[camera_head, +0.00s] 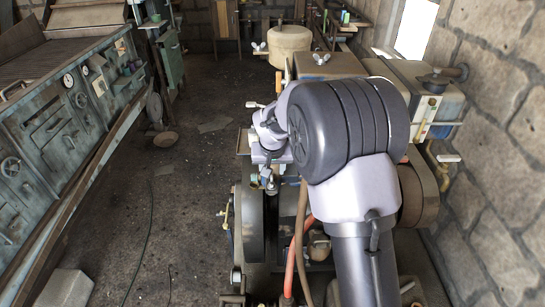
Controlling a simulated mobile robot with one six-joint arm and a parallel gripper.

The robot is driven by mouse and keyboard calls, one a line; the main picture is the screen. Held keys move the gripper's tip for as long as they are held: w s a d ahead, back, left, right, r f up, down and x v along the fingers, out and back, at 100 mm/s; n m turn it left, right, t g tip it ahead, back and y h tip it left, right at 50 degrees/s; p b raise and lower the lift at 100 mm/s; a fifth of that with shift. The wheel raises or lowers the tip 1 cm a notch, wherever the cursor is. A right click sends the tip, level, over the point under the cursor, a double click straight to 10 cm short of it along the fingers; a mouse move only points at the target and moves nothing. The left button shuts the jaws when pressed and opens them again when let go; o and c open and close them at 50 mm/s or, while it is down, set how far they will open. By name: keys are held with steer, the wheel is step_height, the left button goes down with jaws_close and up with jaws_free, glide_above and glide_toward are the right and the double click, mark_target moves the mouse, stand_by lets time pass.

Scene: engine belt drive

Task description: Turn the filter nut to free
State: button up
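I cannot pick out the filter nut for certain. A pale wing-shaped fitting (321,58) stands on top of a brown box-like tank (328,66) behind my arm. Another small wing-shaped fitting (259,47) sits at the left side of a cream cylinder (289,46) at the back. My arm rises from the bottom right and its large dark joint covers the middle of the engine.
The engine has a large wheel (252,225) and a brown pulley or drum (418,193), with red and brown hoses between. A blue-grey tank (432,95) stands by the stone wall. A green control bench (60,125) lines the left. The floor (170,215) between is mostly clear, with a thin cable.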

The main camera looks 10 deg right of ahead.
steer(key=v, duration=0.6)
steer(key=shift+r+p, duration=0.4)
steer(key=shift+p, duration=0.05)
steer(key=shift+s, duration=0.15)
steer(key=s+r+m+y+b, duration=0.15)
steer(key=s+b, duration=0.25)
steer(key=s, duration=0.4)
steer(key=s+r+b, duration=0.3)
steer(key=s, duration=0.6)
steer(key=s+a+f+b, duration=0.1)
steer(key=s+f+b, duration=0.1)
steer(key=s, duration=0.6)
steer(key=s+a+f+t+y+b, duration=0.1)
steer(key=s+a+f+b, duration=0.1)
steer(key=s, duration=0.6)
steer(key=shift+f+m, duration=0.2)
steer(key=shift+m, duration=0.25)
steer(key=shift+s, duration=0.15)
